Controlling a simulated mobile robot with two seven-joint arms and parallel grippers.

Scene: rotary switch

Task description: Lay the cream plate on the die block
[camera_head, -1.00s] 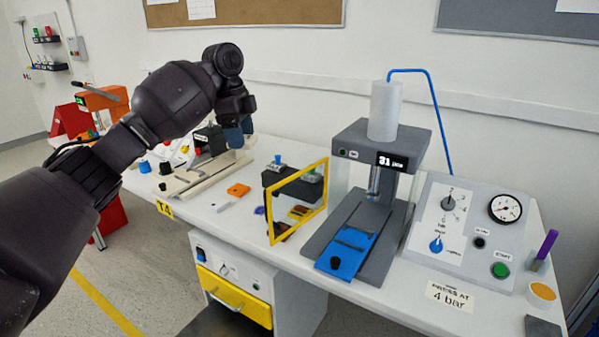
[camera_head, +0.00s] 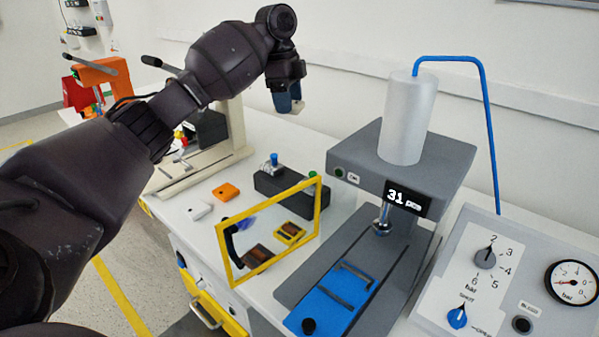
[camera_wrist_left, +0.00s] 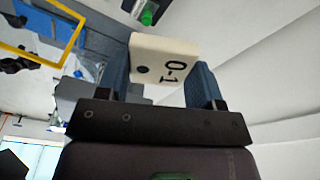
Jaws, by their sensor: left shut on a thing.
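The cream plate (camera_wrist_left: 160,62), marked "0-1" with a dark hole, is between the two fingers of my left gripper (camera_wrist_left: 163,82) in the left wrist view. In the head view my left gripper (camera_head: 290,98) is shut on the plate, whose pale edge (camera_head: 298,107) shows at the fingertips, high above the bench. A dark block (camera_head: 272,187) with a blue knob stands below, behind the yellow-framed guard. The press has a blue slide (camera_head: 335,300) on its grey bed. I cannot tell for certain which part is the die block. My right gripper is not in view.
The yellow-framed clear guard (camera_head: 222,250) stands left of the press head (camera_head: 400,165). An orange plate (camera_head: 226,191) and a whitish plate (camera_head: 198,210) lie on the bench. A beige hand press (camera_head: 237,130) stands at left, a control panel (camera_head: 465,290) at right.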

